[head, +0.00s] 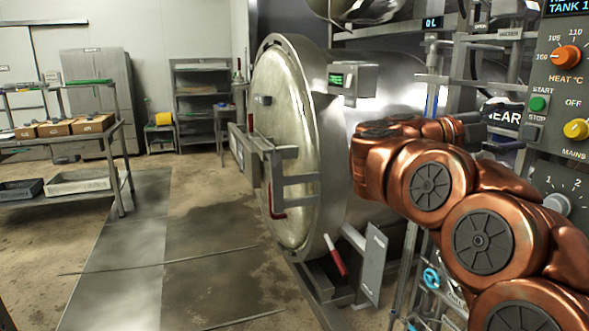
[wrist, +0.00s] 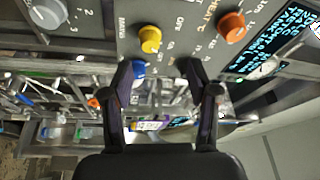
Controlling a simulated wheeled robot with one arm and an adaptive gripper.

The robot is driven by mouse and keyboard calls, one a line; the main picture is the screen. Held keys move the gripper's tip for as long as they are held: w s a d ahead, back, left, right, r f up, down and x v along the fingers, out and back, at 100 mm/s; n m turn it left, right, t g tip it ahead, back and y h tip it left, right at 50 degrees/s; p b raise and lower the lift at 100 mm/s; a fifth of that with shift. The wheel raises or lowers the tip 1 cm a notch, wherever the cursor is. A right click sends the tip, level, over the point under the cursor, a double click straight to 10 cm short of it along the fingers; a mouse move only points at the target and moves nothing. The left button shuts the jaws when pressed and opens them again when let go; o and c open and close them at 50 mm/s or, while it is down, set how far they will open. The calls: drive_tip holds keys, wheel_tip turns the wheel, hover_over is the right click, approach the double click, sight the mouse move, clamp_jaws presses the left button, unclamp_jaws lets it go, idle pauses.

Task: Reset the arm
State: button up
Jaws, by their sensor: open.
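My gripper (wrist: 160,75) is open and empty in the wrist view, its two dark fingers spread apart. Past the fingertips is the grey control panel (wrist: 190,30). It carries a yellow knob (wrist: 150,39), an orange knob (wrist: 231,27) and a blue knob (wrist: 138,69) close to the left finger. In the head view my copper-coloured arm is bent across the right side, in front of the steel vessel. The gripper itself cannot be made out there.
The retort's round door (head: 285,140) is shut, with red-tipped handles. The control panel (head: 570,90) stands at the right, close to my arm. A rack with boxes (head: 65,140) stands at the left. The floor (head: 190,230) between is clear.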

drive_tip(key=w+a+r+n+t+y+p, duration=0.1)
drive_tip(key=w+a+r+n+t+y, duration=0.2)
drive_tip(key=w+a+r+n+t, duration=0.45)
drive_tip(key=w+a+r+n+t+y+p, duration=0.2)
drive_tip(key=w+a+n+t+y, duration=0.25)
drive_tip(key=a+n+t, duration=0.5)
drive_tip(key=s+a+f+n+y+p, duration=0.2)
drive_tip(key=a+f+n+y, duration=0.95)
drive_tip(key=a+y, duration=0.3)
drive_tip(key=s+a+f+n+g+p, duration=0.25)
drive_tip(key=s+f+n+g, duration=0.4)
drive_tip(key=s+f, duration=1)
drive_tip(key=s+d+f+g+h, duration=0.1)
drive_tip(key=s+d+f+g, duration=0.2)
drive_tip(key=s, duration=0.5)
drive_tip(key=s+d+f+m+g+p, duration=0.1)
drive_tip(key=s+d+f+g, duration=0.2)
drive_tip(key=s, duration=0.6)
drive_tip(key=s+d+f+g+h+p, duration=0.1)
drive_tip(key=s+d+f+g, duration=0.1)
drive_tip(key=s+f+g, duration=0.3)
drive_tip(key=s+g, duration=0.1)
drive_tip(key=s, duration=0.3)
drive_tip(key=shift+d+f+h, duration=0.3)
drive_tip(key=shift+d+f, duration=0.1)
